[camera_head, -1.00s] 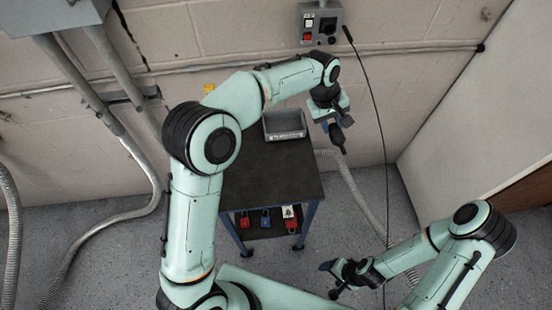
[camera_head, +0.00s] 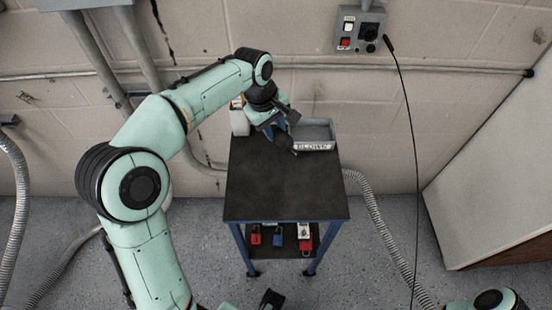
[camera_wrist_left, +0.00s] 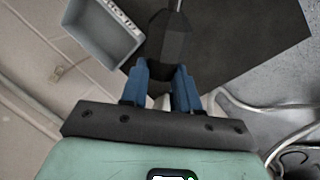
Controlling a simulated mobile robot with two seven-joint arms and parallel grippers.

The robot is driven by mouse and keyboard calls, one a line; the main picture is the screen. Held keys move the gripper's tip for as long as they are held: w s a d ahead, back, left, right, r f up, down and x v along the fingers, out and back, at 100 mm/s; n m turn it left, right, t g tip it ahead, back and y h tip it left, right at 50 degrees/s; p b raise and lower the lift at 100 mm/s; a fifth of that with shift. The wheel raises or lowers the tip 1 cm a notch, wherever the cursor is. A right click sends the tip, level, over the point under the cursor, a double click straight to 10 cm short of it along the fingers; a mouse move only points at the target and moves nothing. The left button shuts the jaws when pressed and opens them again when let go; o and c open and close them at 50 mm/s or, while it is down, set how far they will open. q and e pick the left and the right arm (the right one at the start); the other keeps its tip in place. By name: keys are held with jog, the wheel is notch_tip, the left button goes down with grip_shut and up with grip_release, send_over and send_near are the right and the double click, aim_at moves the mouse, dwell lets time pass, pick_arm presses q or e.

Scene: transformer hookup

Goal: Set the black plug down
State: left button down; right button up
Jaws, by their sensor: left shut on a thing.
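My left gripper (camera_head: 274,132) is over the back of the black-topped cart (camera_head: 270,190), just left of the grey bin. In the left wrist view its blue fingers (camera_wrist_left: 160,85) are shut on the black plug (camera_wrist_left: 176,40). The plug shows there as a dark faceted body with a thin shaft, over the dark cart top. In the head view the plug (camera_head: 284,141) is small and partly hidden by the gripper. I cannot tell whether it touches the cart top. A dark shape at the bottom edge may be my right gripper (camera_head: 271,299); its jaws cannot be made out.
The grey bin (camera_head: 314,148) stands at the cart's back right and also shows in the wrist view (camera_wrist_left: 105,45). The cart's middle and front are clear. Padlocks (camera_head: 277,237) lie on its lower shelf. A switch box (camera_head: 360,30) and a thin black cable (camera_head: 405,100) are at right.

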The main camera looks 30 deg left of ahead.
aim_at(277, 161)
pick_arm(q)
jog(key=x, duration=0.3)
jog(key=s+b+x, duration=0.1)
jog(key=x, duration=0.3)
jog(key=s+a+x, duration=0.1)
jog(key=x, duration=0.3)
jog(key=shift+f, duration=0.4)
jog(key=shift+f, duration=0.1)
jog(key=c, duration=0.8)
grip_release()
jog(key=shift+b, duration=0.3)
jog(key=shift+a+r, duration=0.1)
jog(key=shift+r, duration=0.2)
jog(key=p+v, duration=0.1)
jog(key=v, duration=1)
jog(key=shift+s+a+r+p, duration=0.1)
jog(key=shift+s+r+p, duration=0.1)
jog(key=shift+r+p, duration=0.15)
